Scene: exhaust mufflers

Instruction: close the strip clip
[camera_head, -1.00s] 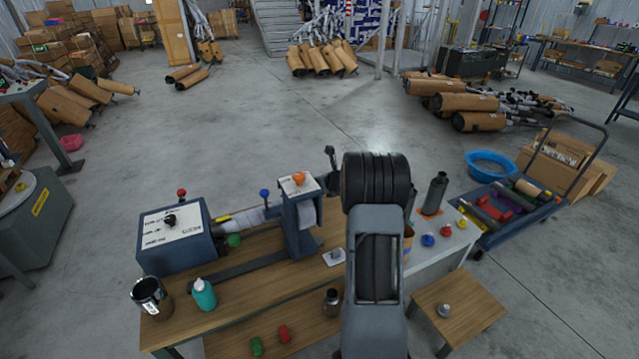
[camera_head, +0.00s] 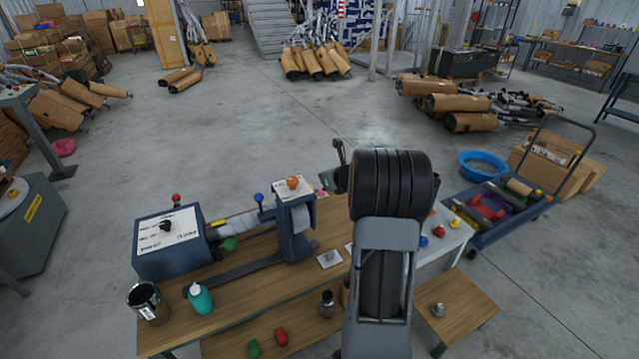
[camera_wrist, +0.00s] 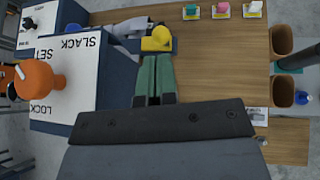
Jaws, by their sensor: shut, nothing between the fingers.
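My gripper (camera_wrist: 155,62) shows in the wrist view as two green fingers, closed together with nothing between them. Just beyond the fingertips is a yellow rounded piece (camera_wrist: 157,39) beside a grey strip-like part (camera_wrist: 125,28); this may be the strip clip, but I cannot tell whether it is open. The fingertips look very close to it; contact is unclear. Left of it is the blue post's white top (camera_wrist: 62,75) marked SLACK, SET and LOCK, with an orange knob (camera_wrist: 36,80). In the head view the post (camera_head: 296,225) stands left of my arm, which hides the bench behind it.
A blue machine box (camera_head: 170,240) sits at the bench's left. A teal bottle (camera_head: 200,299) and a dark mug (camera_head: 147,302) stand in front. Coloured knobs on cards, one pink (camera_wrist: 221,9), line the bench edge. A loaded cart (camera_head: 500,215) stands at right.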

